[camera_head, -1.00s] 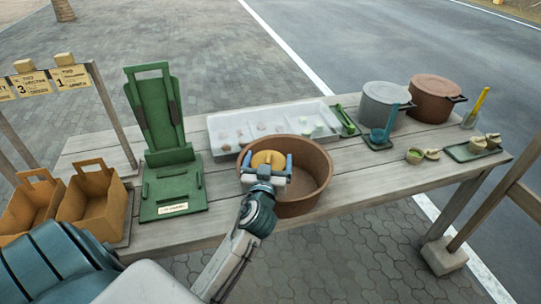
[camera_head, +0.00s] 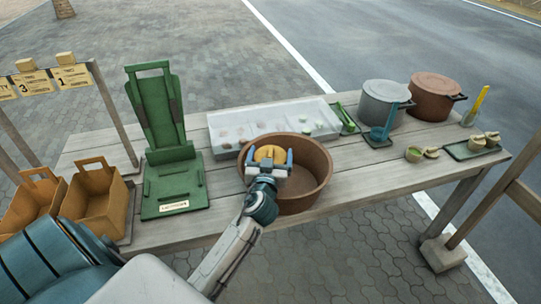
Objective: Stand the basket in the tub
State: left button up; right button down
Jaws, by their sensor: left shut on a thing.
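The brown round tub (camera_head: 315,185) stands on the wooden table near its front edge, at the middle of the head view. My left gripper (camera_head: 270,158) is over the left part of the tub's opening. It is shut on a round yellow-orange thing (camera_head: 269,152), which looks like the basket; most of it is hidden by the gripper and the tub. I cannot tell whether it touches the tub's floor. My right gripper is not in view.
A green stand (camera_head: 172,185) is left of the tub, with two tan carriers (camera_head: 95,200) beyond it. A white sectioned tray (camera_head: 230,130) lies behind. Grey (camera_head: 380,98) and brown (camera_head: 435,95) pots stand at back right.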

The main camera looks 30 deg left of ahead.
pick_arm(q)
jog(key=shift+f, duration=0.2)
jog(key=o, duration=1)
